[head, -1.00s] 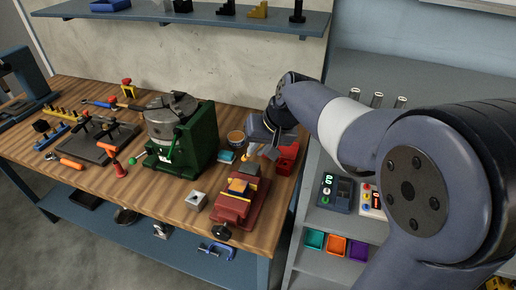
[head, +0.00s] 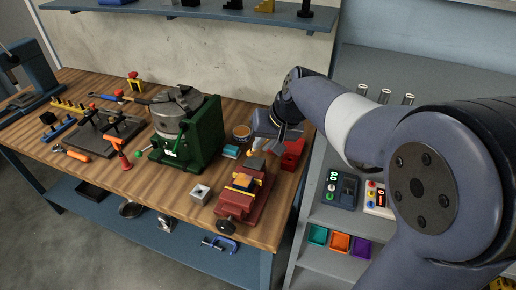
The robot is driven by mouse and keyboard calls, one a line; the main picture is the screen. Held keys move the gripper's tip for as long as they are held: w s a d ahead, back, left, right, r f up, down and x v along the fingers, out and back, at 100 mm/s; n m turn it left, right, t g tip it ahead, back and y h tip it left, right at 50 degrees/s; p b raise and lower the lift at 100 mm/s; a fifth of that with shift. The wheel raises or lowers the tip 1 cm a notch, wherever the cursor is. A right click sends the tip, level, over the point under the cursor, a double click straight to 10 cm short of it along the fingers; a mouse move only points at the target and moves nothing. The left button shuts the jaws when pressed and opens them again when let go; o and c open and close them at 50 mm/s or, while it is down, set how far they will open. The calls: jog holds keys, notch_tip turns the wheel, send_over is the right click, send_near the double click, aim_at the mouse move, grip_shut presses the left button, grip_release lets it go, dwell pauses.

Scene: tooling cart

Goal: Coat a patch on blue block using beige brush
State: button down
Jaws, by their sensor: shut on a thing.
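A red vise (head: 257,205) stands near the bench's front right edge. My gripper (head: 263,143) is above and behind the vise, pointing down, and is shut on the beige brush. The brush is mostly hidden by my gripper and too small to make out clearly; I cannot tell whether its tip touches anything. No coated patch can be made out on the block at this size.
An open round tin (head: 241,132) and a teal block (head: 231,151) stand left of my gripper. A red bin (head: 293,153) is close on its right. A green machine (head: 203,135) stands further left. A grey metal block (head: 200,194) lies left of the vise.

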jog(key=shift+r+p, duration=0.1)
jog(key=shift+p, duration=0.2)
jog(key=shift+r+p, duration=0.3)
jog(key=shift+p, duration=1.6)
jog(key=shift+f, duration=0.1)
